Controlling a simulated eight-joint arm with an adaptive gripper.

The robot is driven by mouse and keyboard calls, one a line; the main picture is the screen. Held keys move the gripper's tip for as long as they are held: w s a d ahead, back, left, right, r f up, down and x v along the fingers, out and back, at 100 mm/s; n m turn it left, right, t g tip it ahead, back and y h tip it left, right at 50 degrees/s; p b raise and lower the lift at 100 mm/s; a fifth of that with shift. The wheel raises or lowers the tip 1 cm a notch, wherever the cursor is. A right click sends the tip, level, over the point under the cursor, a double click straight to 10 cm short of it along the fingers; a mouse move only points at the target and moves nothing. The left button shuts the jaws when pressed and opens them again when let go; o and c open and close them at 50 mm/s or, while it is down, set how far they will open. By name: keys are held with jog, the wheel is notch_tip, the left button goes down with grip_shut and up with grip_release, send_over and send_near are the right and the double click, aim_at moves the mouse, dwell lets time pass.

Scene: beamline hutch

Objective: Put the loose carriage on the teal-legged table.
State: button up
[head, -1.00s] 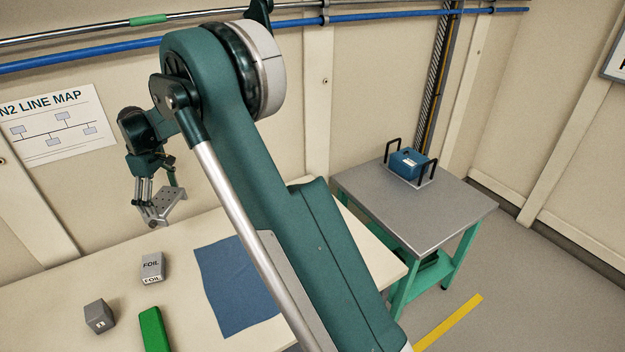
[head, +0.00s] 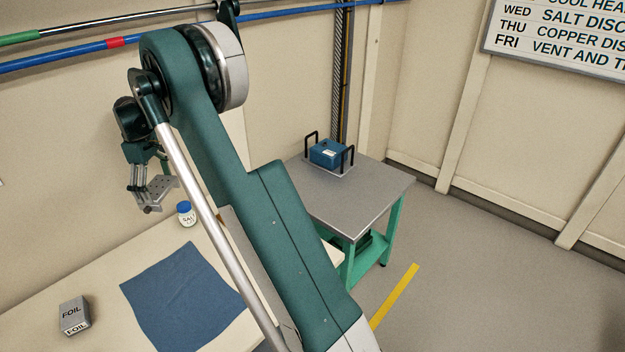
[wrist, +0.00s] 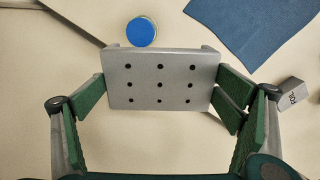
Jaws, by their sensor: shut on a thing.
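The loose carriage is a grey metal plate with rows of small holes; it shows in the wrist view (wrist: 160,98) and in the head view (head: 161,190). My gripper (head: 146,200) is shut on it, with green finger pads on its left and right sides in the wrist view (wrist: 160,90). The carriage is held above the cream bench. The teal-legged table (head: 375,190) stands to the right of the bench, with a grey top. My gripper and the carriage are left of that table, apart from it.
A blue box (head: 327,152) in a tray with black handles sits at the back of the table; its front and right are clear. A blue-lidded jar (head: 186,214), a blue cloth (head: 180,295) and a foil box (head: 74,316) are on the bench. Yellow tape (head: 395,297) marks the floor.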

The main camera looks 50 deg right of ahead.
jog(key=s+d+m, duration=0.2)
jog(key=s+d, duration=0.1)
jog(key=d, duration=1.6)
jog(key=m+b, duration=0.2)
jog(key=m, duration=0.3)
send_over(327, 193)
notch_tip(327, 193, down, 10)
jog(key=shift+w+f, duration=0.1)
jog(key=shift+f, duration=0.7)
jog(key=shift+f+b, duration=0.7)
jog(key=shift+f, duration=2.4)
jog(key=shift+f+b, duration=0.3)
jog(key=shift+f, duration=1.6)
